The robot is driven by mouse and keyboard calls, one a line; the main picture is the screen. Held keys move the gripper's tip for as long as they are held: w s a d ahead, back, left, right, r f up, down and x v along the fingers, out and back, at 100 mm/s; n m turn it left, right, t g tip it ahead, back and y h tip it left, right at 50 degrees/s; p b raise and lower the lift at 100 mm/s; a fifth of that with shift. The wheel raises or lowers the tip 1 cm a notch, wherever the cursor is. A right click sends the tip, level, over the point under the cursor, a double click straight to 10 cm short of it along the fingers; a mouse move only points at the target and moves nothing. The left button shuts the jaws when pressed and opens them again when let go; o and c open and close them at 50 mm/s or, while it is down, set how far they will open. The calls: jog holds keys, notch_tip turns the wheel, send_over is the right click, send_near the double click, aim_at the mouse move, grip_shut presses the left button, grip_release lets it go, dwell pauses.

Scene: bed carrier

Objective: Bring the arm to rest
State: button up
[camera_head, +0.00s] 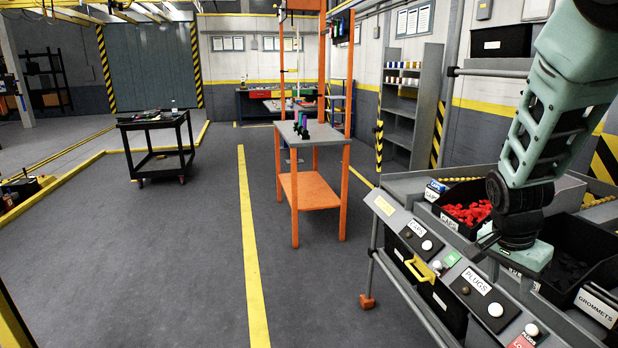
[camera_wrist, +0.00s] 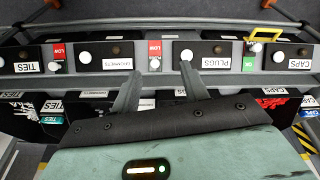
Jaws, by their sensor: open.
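My gripper (camera_wrist: 158,85) shows in the wrist view with its two dark fingers spread apart and nothing between them. It points at the front panel of the parts rack, near the PLUGS label (camera_wrist: 215,64). In the head view my arm comes down from the upper right, and my gripper (camera_head: 488,240) hangs over the front edge of the bin rack (camera_head: 385,205).
A bin of red caps (camera_head: 468,214) and a black grommets bin (camera_head: 600,305) flank my wrist. A yellow handle (camera_head: 420,270) sticks out from the panel. An orange-legged stand (camera_head: 312,190) and a black cart (camera_head: 152,120) stand further back.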

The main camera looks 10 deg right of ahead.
jog(key=s+a+r+n+y, duration=0.1)
jog(key=s+a+n+y, duration=0.3)
jog(key=a, duration=0.6)
jog(key=s+a+r+n+h, duration=0.1)
jog(key=a+n, duration=0.6)
jog(key=a, duration=0.4)
jog(key=s+a+r+n, duration=0.3)
jog(key=s+a+n, duration=0.7)
jog(key=s+n, duration=0.1)
jog(key=shift+s+a+r+g+y+p, duration=0.15)
jog(key=shift+s+g+y+p, duration=0.25)
jog(key=shift+s, duration=0.3)
jog(key=shift+c, duration=1)
